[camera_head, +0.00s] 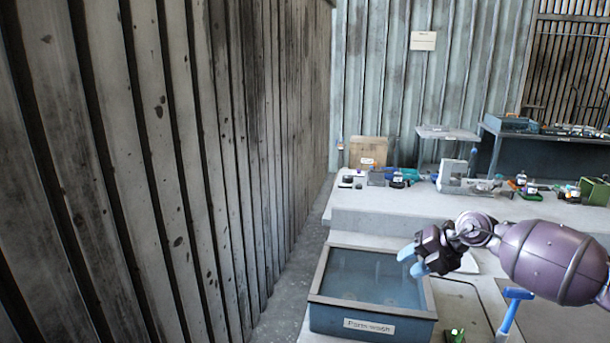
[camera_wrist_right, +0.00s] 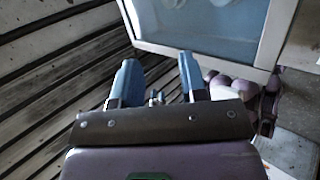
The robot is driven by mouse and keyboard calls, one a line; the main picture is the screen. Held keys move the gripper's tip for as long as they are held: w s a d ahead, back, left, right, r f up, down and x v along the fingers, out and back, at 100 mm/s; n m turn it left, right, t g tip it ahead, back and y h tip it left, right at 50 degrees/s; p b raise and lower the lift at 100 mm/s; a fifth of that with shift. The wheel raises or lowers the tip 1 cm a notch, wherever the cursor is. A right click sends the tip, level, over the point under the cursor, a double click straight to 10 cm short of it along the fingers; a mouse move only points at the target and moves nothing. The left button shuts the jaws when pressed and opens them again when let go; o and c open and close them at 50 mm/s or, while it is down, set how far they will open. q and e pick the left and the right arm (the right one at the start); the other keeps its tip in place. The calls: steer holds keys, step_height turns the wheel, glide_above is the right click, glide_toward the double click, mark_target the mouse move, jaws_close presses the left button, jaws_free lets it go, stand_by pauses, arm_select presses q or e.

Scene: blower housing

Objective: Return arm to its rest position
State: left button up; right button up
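My right arm (camera_head: 548,262) comes in from the right in the head view and reaches left over the blue wash bin (camera_head: 372,325). My right gripper (camera_head: 412,261) is at the bin's right side, above its rim. In the right wrist view its two blue fingers (camera_wrist_right: 160,72) stand well apart with nothing gripped between them. The bin's pale rim and bluish inside (camera_wrist_right: 205,30) show beyond the fingertips. My left arm and left gripper do not show in the head view.
A ribbed wall (camera_head: 180,160) stands close on the left. A blue-handled tool (camera_head: 514,305) and a small green part (camera_head: 455,336) are right of the bin. Behind, a grey bench (camera_head: 400,202) holds a cardboard box (camera_head: 368,152), a grey machine (camera_head: 453,177) and several small parts.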

steer(key=s+a+r+m+t+y, duration=0.1)
steer(key=a+r+m+t+y, duration=0.2)
steer(key=a+t+y, duration=0.15)
steer(key=s+a+r+m+t+y, duration=0.2)
steer(key=a+m+t+y, duration=0.1)
steer(key=a, duration=0.3)
steer(key=s+d+f+m+t+h, duration=0.2)
steer(key=s+d+f+m+h, duration=0.2)
steer(key=s+f+m+h, duration=0.35)
steer(key=s+d+f+m+t+h, duration=0.2)
steer(key=s+d+f+m+h, duration=0.25)
steer(key=f+m, duration=0.55)
steer(key=s+d+f+m+g+h, duration=0.1)
steer(key=s+d+f+m+g, duration=0.1)
steer(key=s+f, duration=0.4)
steer(key=s+d+f+m+g+h, duration=0.2)
steer(key=s+f+m, duration=0.3)
steer(key=s, duration=0.9)
step_height(320, 180, down, 2)
steer(key=shift+s+d+f, duration=0.15)
steer(key=shift+s+d, duration=0.1)
steer(key=shift+d, duration=0.05)
